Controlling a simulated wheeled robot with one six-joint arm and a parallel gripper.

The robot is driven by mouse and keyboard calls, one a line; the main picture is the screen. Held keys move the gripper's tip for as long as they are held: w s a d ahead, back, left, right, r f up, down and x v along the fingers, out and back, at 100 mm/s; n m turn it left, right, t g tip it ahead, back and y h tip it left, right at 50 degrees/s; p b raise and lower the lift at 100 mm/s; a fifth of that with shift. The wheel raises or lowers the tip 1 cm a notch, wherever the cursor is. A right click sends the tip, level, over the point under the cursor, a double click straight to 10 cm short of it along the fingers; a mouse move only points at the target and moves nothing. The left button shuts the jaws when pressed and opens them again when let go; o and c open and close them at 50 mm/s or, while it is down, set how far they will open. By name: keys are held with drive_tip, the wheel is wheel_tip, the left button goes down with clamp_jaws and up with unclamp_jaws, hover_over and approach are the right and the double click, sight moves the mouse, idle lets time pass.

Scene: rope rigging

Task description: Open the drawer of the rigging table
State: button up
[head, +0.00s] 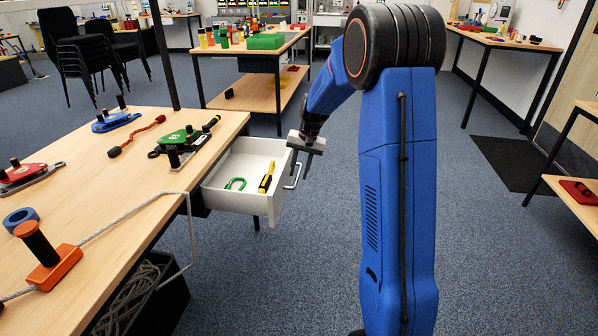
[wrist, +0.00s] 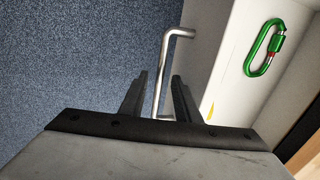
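The white drawer (head: 262,202) of the wooden rigging table (head: 95,215) stands pulled out from the table's right side. Inside lie a green carabiner (head: 235,184) and a yellow and black tool (head: 266,178). The drawer's metal bar handle (head: 293,177) is on its front; it also shows in the wrist view (wrist: 163,65). My gripper (head: 301,165) is at the handle, outside the drawer front. In the wrist view my gripper's two dark fingers (wrist: 160,78) stand apart on either side of the bar, with small gaps showing. The carabiner (wrist: 264,47) lies to their right.
On the table are a green device (head: 182,138), a red and black piece (head: 137,135), and an orange block with a rope (head: 50,268). A dark bin with rope (head: 135,300) stands below. Clear carpet (head: 310,270) lies right of the drawer. Another bench (head: 255,92) stands behind.

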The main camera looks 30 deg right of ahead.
drive_tip(key=shift+r, duration=0.1)
wheel_tip(320, 180, up, 17)
drive_tip(key=s+d, duration=0.2)
drive_tip(key=shift+d, duration=0.35)
idle(0.6)
drive_tip(key=s+a+r+n+t, duration=0.15)
drive_tip(key=s+a, duration=0.25)
drive_tip(key=s, duration=0.6)
drive_tip(key=s+a+n+h, duration=0.15)
drive_tip(key=s+a, duration=0.25)
drive_tip(key=s, duration=0.5)
drive_tip(key=s+a+r+n+t, duration=0.15)
drive_tip(key=s+a, duration=0.35)
drive_tip(key=s, duration=0.5)
drive_tip(key=s+f+n, duration=0.1)
drive_tip(key=s+f, duration=0.2)
drive_tip(key=s, duration=0.3)
drive_tip(key=s+a+f+n, duration=0.1)
drive_tip(key=s+f, duration=0.3)
drive_tip(key=s, duration=0.1)
drive_tip(key=shift+s+a+n, duration=0.15)
drive_tip(key=shift+s+n, duration=0.2)
drive_tip(key=shift+a, duration=0.1)
